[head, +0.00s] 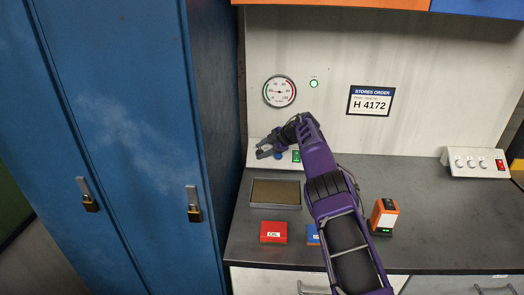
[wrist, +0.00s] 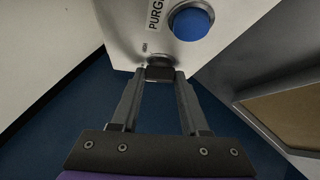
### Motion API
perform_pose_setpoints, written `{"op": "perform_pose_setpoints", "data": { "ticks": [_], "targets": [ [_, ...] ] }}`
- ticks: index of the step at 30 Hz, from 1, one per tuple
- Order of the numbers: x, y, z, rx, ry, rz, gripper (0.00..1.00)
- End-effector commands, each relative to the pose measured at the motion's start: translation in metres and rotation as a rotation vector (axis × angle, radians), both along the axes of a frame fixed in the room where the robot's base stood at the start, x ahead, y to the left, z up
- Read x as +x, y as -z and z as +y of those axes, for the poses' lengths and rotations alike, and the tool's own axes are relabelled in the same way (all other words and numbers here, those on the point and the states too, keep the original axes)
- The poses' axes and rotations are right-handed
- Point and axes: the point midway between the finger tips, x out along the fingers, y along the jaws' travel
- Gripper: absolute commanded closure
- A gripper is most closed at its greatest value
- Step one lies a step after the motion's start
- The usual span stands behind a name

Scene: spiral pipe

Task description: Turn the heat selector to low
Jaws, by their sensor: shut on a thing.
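My gripper (head: 263,153) reaches down and left to the back left of the counter, by the cabinet wall. In the wrist view, its two fingers (wrist: 160,75) are shut on a small dark knob (wrist: 158,61) at the edge of a white control panel (wrist: 120,20).
A tray (head: 253,204) lies in front of the panel, with a red box (head: 273,231) nearer. An orange device (head: 384,216) stands right of my arm. A panel with several knobs (head: 470,163) is far right. A tall blue cabinet (head: 120,130) closes off the left.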

Motion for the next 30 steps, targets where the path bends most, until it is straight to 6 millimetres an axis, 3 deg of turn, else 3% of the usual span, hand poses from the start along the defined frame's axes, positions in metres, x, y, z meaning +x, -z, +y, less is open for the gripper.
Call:
{"op": "perform_pose_setpoints", "data": {
  "ticks": [10,11,15,30],
  "targets": [
    [-0.0009,0.0009,0.001,0.001,-0.002,0.003,1.0],
    [-0.0008,0.0008,0.001,0.001,-0.002,0.003,0.5],
    [-0.0006,0.0006,0.0007,0.001,-0.001,0.002,0.25],
    [-0.0013,-0.0062,-0.0051,0.0,0.001,0.001,0.25]
  ]
}}
